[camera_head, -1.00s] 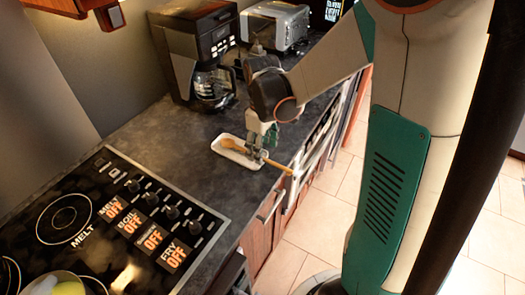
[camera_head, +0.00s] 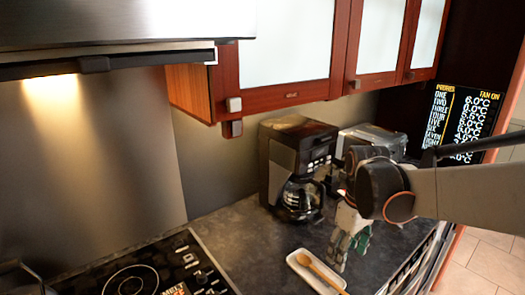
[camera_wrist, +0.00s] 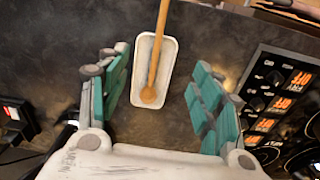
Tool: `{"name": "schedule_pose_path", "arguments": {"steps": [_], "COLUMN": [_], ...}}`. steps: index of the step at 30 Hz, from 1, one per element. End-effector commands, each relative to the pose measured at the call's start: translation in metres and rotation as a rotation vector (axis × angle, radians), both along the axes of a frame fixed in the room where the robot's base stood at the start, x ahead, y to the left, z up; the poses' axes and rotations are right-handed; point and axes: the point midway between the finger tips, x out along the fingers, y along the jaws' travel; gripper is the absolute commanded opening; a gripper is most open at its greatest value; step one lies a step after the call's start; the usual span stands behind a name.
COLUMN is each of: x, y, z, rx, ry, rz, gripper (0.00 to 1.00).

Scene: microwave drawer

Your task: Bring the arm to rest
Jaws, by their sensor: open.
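My gripper (camera_head: 350,245) hangs above the dark counter (camera_head: 245,240), between the coffee maker and the spoon tray. In the wrist view my gripper (camera_wrist: 160,105) has its two green-padded fingers spread wide with nothing between them. A wooden spoon (camera_head: 318,270) lies in a small white tray (camera_head: 296,262) on the counter. In the wrist view the spoon (camera_wrist: 158,55) lies lengthwise in the tray (camera_wrist: 142,50), beyond and below the fingers.
A black coffee maker (camera_head: 295,160) and a silver toaster (camera_head: 375,138) stand at the back of the counter. The stove (camera_head: 150,275) is at lower left. Red-framed wall cabinets (camera_head: 290,60) hang above. A temperature display (camera_head: 465,120) is at right.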

Motion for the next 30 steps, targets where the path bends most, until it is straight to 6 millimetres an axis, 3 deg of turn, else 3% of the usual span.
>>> {"name": "schedule_pose_path", "arguments": {"steps": [13,21,30], "x": [-0.072,-0.111,-0.130], "y": [0.026,0.038,0.044], "z": [0.035,0.036,0.033], "rx": [0.038,0.112,0.175], "ry": [-0.292,-0.463,-0.563], "rz": [-0.260,-0.414,-0.505], "gripper": [0.60,0.60,0.60]}}
